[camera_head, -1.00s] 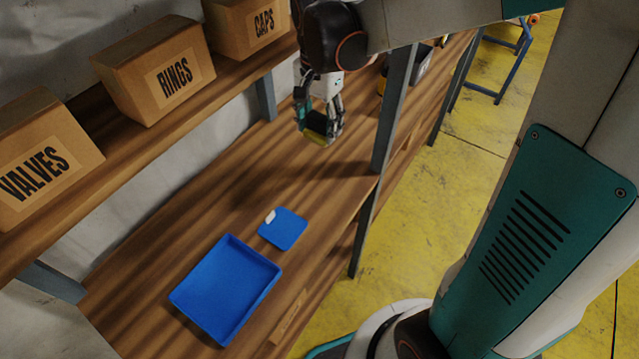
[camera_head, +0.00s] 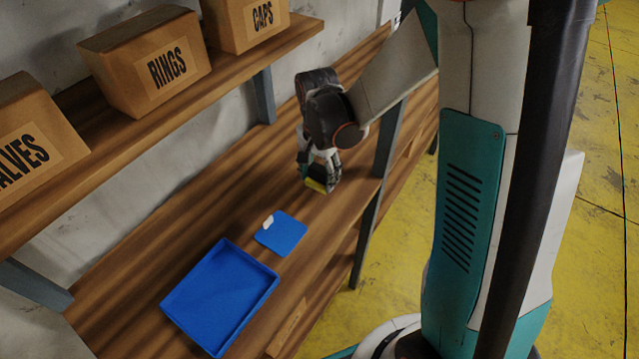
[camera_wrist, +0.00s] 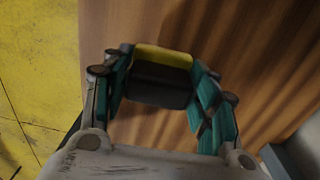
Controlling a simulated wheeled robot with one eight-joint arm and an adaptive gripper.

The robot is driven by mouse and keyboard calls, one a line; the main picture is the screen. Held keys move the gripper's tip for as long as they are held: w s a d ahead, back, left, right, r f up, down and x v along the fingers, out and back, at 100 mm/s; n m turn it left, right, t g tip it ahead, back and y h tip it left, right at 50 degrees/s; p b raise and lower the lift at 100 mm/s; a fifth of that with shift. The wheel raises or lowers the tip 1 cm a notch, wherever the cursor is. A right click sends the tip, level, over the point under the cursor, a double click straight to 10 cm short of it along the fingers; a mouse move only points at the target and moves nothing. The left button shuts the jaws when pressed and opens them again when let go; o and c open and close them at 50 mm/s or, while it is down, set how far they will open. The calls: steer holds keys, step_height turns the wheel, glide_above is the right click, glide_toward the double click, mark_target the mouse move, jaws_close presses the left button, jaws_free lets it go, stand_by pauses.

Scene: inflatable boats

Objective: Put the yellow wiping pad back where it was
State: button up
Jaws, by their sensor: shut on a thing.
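The wiping pad, yellow with a dark part (camera_wrist: 165,57), is between the fingers of my gripper (camera_wrist: 160,85) in the wrist view. My gripper is shut on it. In the head view the pad (camera_head: 316,186) shows as a small yellow edge under my gripper (camera_head: 319,176), close over the wooden bench (camera_head: 215,190). I cannot tell whether the pad touches the wood. Much of it is hidden by the fingers.
A blue tray (camera_head: 222,297) lies on the bench toward the front, with a flat blue plate (camera_head: 281,233) with a white tab beside it. A shelf above holds several cardboard boxes, including RINGS (camera_head: 150,62). A grey post (camera_head: 384,150) stands right of my gripper.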

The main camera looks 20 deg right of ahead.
mark_target(320, 183)
step_height(320, 183, down, 4)
steer(key=shift+r+b, duration=0.15)
steer(key=shift+b, duration=0.35)
steer(key=o, duration=1)
steer(key=shift+o, duration=0.2)
